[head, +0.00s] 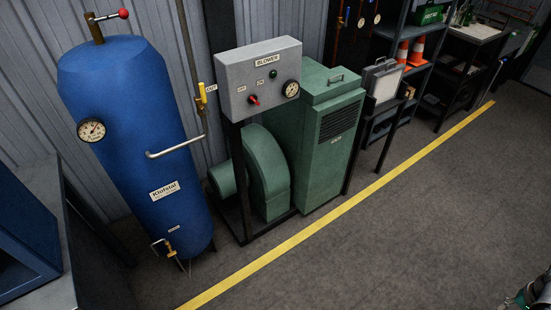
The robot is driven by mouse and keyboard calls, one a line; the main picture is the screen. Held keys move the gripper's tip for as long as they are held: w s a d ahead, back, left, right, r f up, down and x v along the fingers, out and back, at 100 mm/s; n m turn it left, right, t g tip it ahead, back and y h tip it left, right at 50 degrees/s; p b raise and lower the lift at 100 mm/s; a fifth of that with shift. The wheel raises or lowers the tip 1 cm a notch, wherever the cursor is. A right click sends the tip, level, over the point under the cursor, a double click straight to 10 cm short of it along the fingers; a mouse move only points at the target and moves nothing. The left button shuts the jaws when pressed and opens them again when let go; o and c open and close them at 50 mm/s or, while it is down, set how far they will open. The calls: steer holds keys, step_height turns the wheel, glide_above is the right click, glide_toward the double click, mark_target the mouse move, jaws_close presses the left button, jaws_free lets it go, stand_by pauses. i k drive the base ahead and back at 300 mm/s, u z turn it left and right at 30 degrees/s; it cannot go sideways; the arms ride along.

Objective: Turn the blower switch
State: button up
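The blower switch (253,100) is a small red knob on the front of a grey control box (232,84) labelled BLOWER. Small labels sit above the knob on either side, seemingly OFF at left and ON at right. The knob is too small to tell which way it points. A dark green lamp (273,74) sits above and right of it, and a round gauge (291,89) is at the box's right end.
A blue tank (140,130) with a projecting bent pipe (175,146) stands left of the box. A yellow-handled valve (202,93) is close to its left side. A green blower (265,170) and cabinet (330,150) stand below and right. Open floor (400,220) lies beyond the yellow line.

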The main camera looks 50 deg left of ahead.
mark_target(253, 99)
steer(key=u, duration=1.5)
steer(key=i, duration=0.15)
steer(key=u, duration=0.4)
